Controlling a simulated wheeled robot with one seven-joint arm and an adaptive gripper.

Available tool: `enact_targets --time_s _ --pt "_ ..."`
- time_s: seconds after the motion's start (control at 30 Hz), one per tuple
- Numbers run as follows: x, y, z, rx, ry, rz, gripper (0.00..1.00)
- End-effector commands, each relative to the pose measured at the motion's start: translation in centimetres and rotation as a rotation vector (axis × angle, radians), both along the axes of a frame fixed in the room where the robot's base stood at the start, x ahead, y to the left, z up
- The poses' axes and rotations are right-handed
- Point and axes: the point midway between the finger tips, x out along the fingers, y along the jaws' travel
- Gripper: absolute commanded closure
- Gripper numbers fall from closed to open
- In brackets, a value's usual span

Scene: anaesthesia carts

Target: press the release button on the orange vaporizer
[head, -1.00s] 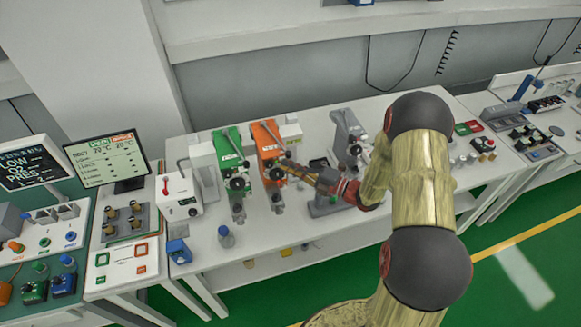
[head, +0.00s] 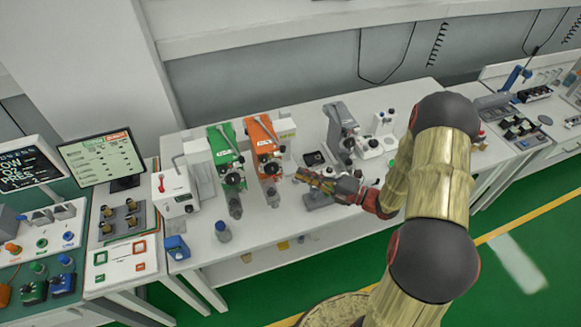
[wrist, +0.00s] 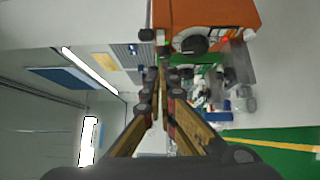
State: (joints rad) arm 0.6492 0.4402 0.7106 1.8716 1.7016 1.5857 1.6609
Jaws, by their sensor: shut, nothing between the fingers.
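The orange vaporizer (head: 264,146) stands on the white bench, right of the green vaporizer (head: 225,157). It has a dark round knob on its front and a grey lower part. In the wrist view the orange vaporizer (wrist: 213,18) fills the top right, with its dark knob (wrist: 194,44) showing. My gripper (head: 302,176) is shut and empty, just right of the orange vaporizer's lower front, with a small gap visible in the head view. In the wrist view my gripper (wrist: 162,75) points past the vaporizer's side. I cannot make out the release button for certain.
A grey stand (head: 340,130) is close behind and right of my gripper. A white box with a red lever (head: 174,190), a small bottle (head: 223,231) and a blue item (head: 176,247) are on the left. The bench front edge is below my gripper.

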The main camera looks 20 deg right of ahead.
Motion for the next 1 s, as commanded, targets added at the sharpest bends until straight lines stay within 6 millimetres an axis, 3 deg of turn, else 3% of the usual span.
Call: enact_targets --time_s 0.3,1.0 --pt "-2.6 -2.6 -0.1 -0.001 -0.001 0.0 1.0" --pt "-2.8 -2.7 -0.1 0.0 0.0 0.002 1.0"
